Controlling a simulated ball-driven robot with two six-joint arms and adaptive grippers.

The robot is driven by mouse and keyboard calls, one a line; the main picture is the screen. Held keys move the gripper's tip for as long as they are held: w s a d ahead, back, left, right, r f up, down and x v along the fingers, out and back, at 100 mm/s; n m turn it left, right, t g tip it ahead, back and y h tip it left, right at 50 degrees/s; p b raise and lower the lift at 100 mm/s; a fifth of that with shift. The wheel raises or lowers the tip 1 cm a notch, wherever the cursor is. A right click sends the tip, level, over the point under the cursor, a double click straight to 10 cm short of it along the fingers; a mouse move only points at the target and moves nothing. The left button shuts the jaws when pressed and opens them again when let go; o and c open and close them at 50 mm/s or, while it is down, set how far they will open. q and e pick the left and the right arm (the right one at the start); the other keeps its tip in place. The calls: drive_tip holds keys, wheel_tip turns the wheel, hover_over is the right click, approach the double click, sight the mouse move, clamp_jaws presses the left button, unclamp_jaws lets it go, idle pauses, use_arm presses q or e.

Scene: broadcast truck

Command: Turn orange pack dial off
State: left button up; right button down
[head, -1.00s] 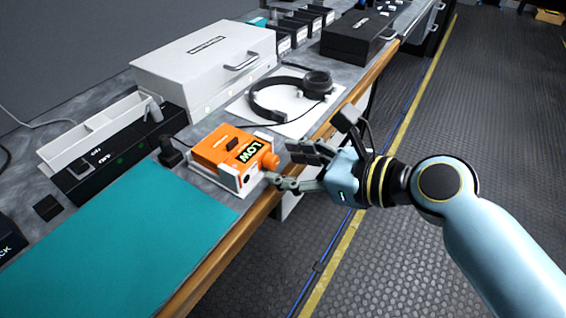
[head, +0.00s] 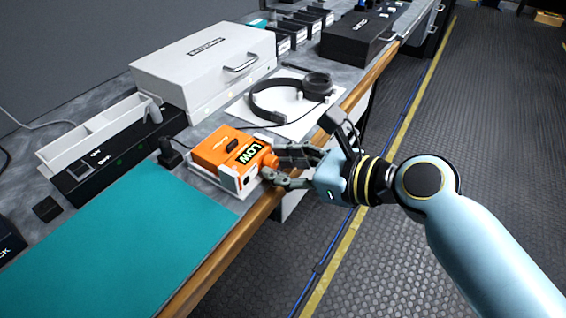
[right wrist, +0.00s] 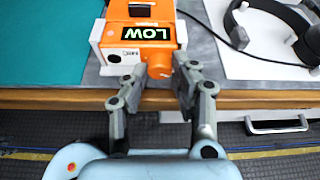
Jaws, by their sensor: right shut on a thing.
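The orange pack (head: 222,149) sits in a white cradle (head: 240,183) near the bench's front edge. Its label reads LOW; it also shows in the right wrist view (right wrist: 135,12). Its round orange dial (right wrist: 159,71) sticks out of the front face toward me and also shows in the head view (head: 269,161). My right gripper (head: 277,165) reaches in from the right and is shut on the dial, one finger on each side. In the right wrist view the fingers (right wrist: 161,76) flank the dial. My left gripper is not in view.
A teal mat (head: 120,245) lies left of the pack. Headphones (head: 285,95) rest on a white sheet behind it, with a cable running past the pack. A white case (head: 205,65) stands further back. The bench's wooden edge (head: 230,240) runs below the gripper.

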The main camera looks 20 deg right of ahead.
drive_tip(key=shift+n+h+p, duration=0.3)
drive_tip(key=shift+n+p, duration=0.2)
drive_tip(key=shift+p, duration=0.05)
drive_tip(key=shift+s+a+n+t+h, duration=0.1)
drive_tip(key=shift+n+t+h, duration=0.2)
drive_tip(key=shift+n+t, duration=0.15)
drive_tip(key=shift+f+n+t+h, duration=0.1)
drive_tip(key=shift+n+t+h, duration=0.35)
drive_tip(key=shift+n, duration=0.5)
drive_tip(key=c, duration=1.1)
unclamp_jaws()
